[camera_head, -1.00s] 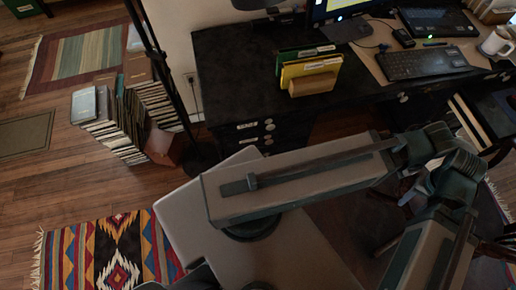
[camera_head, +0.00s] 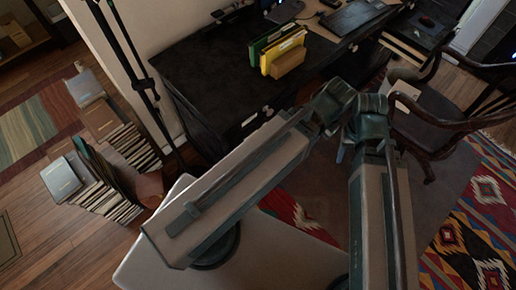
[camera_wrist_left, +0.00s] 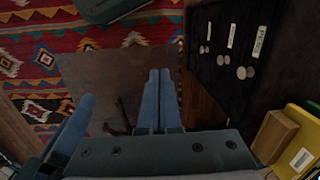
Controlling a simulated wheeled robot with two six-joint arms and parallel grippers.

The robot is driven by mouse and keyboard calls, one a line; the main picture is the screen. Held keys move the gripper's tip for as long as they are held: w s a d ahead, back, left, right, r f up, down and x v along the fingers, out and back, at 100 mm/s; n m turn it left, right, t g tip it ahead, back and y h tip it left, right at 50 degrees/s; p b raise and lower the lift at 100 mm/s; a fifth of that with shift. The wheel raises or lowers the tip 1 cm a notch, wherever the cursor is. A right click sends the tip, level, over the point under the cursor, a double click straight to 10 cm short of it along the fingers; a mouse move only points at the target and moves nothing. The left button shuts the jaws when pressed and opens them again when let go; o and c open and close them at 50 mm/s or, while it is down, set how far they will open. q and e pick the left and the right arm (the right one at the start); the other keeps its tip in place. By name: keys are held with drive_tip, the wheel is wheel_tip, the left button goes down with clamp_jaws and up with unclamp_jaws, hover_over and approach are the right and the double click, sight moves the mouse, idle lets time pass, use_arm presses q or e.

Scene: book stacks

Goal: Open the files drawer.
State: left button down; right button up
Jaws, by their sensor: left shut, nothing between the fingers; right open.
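The black desk's drawers (camera_wrist_left: 232,85) show in the left wrist view, with pale labels and round knobs; they look shut. I cannot read which label says files. In the head view my arm mostly covers these drawers; one pale label (camera_head: 249,120) shows. My left gripper (camera_wrist_left: 159,72) is shut and empty, beside the drawer fronts and apart from the knobs. A separate blue finger-like part (camera_wrist_left: 72,128) at the lower left of that view looks like my right gripper, which is open and holds nothing I can see. Its other finger is hidden.
Yellow and green folders (camera_head: 283,50) in a wooden holder stand on the desk (camera_head: 205,70). A wooden armchair (camera_head: 440,115) stands at right. Stacked books or records (camera_head: 100,185) and a dark stand (camera_head: 125,50) are at left. Patterned rugs lie on the floor.

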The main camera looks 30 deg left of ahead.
use_arm(q)
drive_tip(key=w+a+f+n+t+y+b, duration=0.1)
drive_tip(key=w+a+f+n+b, duration=0.4)
drive_tip(key=f+b, duration=0.7)
drive_tip(key=w+a+f+n+t+y+b, duration=0.1)
drive_tip(key=w+a+f+n+y+b, duration=0.2)
drive_tip(key=f+b, duration=1)
drive_tip(key=w+a+f+n+y+b, duration=0.2)
drive_tip(key=w+a+f+n+b, duration=0.5)
drive_tip(key=f+b, duration=0.6)
drive_tip(key=n+b, duration=0.2)
drive_tip(key=b, duration=0.2)
drive_tip(key=shift+n+t, duration=0.3)
drive_tip(key=shift+t, duration=0.1)
